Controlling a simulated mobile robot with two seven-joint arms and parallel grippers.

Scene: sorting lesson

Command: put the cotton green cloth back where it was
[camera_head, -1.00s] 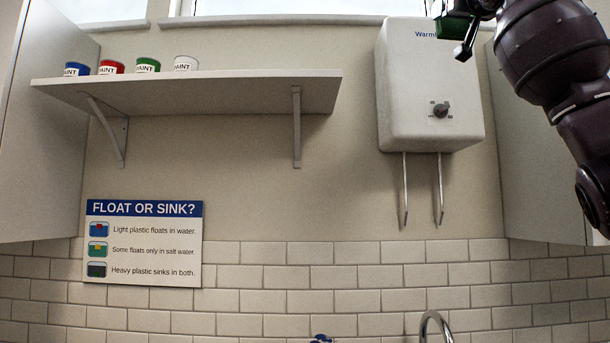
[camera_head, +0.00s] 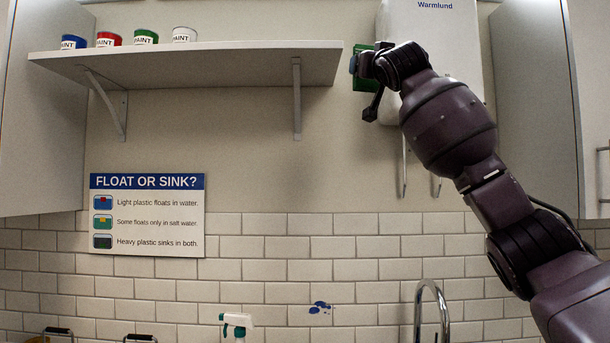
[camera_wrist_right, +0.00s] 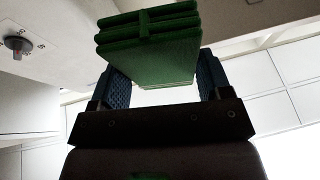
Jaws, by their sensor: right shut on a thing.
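The green cloth (camera_wrist_right: 150,40) is folded into a thick, layered pad with a band around it in the right wrist view. My right gripper (camera_wrist_right: 163,78) is shut on it, with a blue pad on either side. In the head view the cloth (camera_head: 364,78) is mostly hidden behind my right gripper (camera_head: 359,66). It is held up between the wall shelf's right end and the water heater. My left gripper is not in view.
The white shelf (camera_head: 230,68) bears several paint tins at its left, and its right half is bare. The white water heater (camera_head: 440,55) is close behind my right arm. Below are a tap (camera_head: 433,290), a spray bottle (camera_head: 237,323) and a wall sign (camera_head: 147,215).

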